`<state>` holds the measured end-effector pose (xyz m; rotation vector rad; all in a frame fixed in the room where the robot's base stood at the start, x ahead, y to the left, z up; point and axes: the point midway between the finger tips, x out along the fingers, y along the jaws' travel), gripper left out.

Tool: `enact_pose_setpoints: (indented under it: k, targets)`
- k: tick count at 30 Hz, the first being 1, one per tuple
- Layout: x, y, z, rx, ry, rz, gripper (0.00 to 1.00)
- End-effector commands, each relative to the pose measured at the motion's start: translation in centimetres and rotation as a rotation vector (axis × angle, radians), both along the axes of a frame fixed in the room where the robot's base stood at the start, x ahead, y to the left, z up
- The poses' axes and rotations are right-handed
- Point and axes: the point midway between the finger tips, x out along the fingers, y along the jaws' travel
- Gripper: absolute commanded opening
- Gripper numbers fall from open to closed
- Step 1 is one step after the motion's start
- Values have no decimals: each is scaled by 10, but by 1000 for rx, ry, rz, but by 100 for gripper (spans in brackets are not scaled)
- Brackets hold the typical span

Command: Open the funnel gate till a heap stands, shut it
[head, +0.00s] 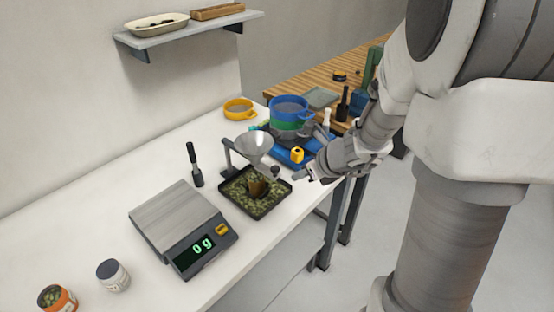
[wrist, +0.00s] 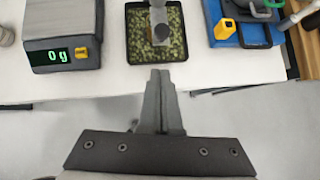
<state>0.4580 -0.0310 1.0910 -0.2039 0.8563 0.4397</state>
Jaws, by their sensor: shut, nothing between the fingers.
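The grey funnel (head: 254,147) stands on a bracket above a black tray (head: 275,204), whose bottom is covered with green bits. A brown mound or block (head: 258,187) stands in the tray under the funnel; I cannot tell its exact make-up. A dark round knob (head: 275,170) sits by the funnel's outlet, and it shows over the tray (wrist: 140,63) in the wrist view (wrist: 160,32). I cannot tell whether the gate is open or shut. My gripper (wrist: 160,76) is shut and empty, just in front of the tray's near edge, apart from the knob.
A scale (head: 168,215) reading 0 g stands left of the tray, with a black-handled tool (head: 194,165) behind it. A blue device with a yellow part (head: 297,155) is close on the right. Two jars (head: 113,275) stand front left. The table's front edge lies below my fingers.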

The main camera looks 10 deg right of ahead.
Motion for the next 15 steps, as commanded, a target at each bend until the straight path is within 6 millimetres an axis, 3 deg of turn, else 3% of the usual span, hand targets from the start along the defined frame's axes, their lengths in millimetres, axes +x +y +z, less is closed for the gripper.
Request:
enact_pose_setpoints:
  k: [1, 4, 9, 15]
  targets:
    - [6, 4, -14, 1, 4, 3, 0]
    - [17, 10, -28, -1, 3, 2, 0]
    - [39, 21, -27, -1, 1, 4, 0]
    - [51, 27, -30, 0, 0, 2, 0]
